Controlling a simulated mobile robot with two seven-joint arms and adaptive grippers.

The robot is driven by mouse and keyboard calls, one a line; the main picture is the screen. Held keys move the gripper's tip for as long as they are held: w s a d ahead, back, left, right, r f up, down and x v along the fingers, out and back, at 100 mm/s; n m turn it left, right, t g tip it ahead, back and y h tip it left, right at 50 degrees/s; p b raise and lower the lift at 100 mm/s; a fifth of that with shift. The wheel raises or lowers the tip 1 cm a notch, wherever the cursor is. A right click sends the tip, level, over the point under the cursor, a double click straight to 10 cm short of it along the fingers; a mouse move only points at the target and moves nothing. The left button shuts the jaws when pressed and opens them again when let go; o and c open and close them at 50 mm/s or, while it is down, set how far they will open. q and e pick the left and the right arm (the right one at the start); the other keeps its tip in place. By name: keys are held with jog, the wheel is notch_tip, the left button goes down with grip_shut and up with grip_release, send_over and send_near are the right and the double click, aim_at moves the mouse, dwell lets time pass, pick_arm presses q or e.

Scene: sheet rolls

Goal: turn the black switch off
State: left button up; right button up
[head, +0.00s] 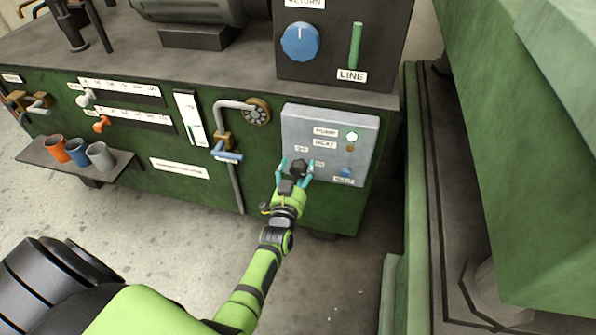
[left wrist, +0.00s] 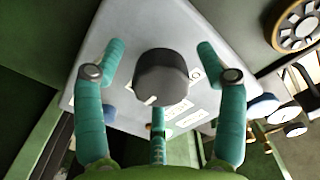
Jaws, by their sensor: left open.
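The black switch (head: 298,168) is a round knob on the lower left of a light grey control panel (head: 330,118). In the left wrist view the black switch (left wrist: 162,78) shows large, with a white mark on its edge that points toward the lower left of the picture. My left gripper (head: 296,166) is open, with teal fingers on either side of the knob; in the left wrist view the fingers (left wrist: 160,55) appear apart from it. Small labels sit beside the knob, partly hidden by the fingers. My right gripper is not in view.
The panel also bears a lit white-green lamp (head: 352,136), a dim brown lamp (head: 350,149) and a blue button (head: 346,173). A blue-handled valve (head: 228,155) and a round handwheel (head: 257,111) are left of the panel. A green machine (head: 510,150) stands at right.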

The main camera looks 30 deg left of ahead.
pick_arm(q)
jog(key=c, duration=1.2)
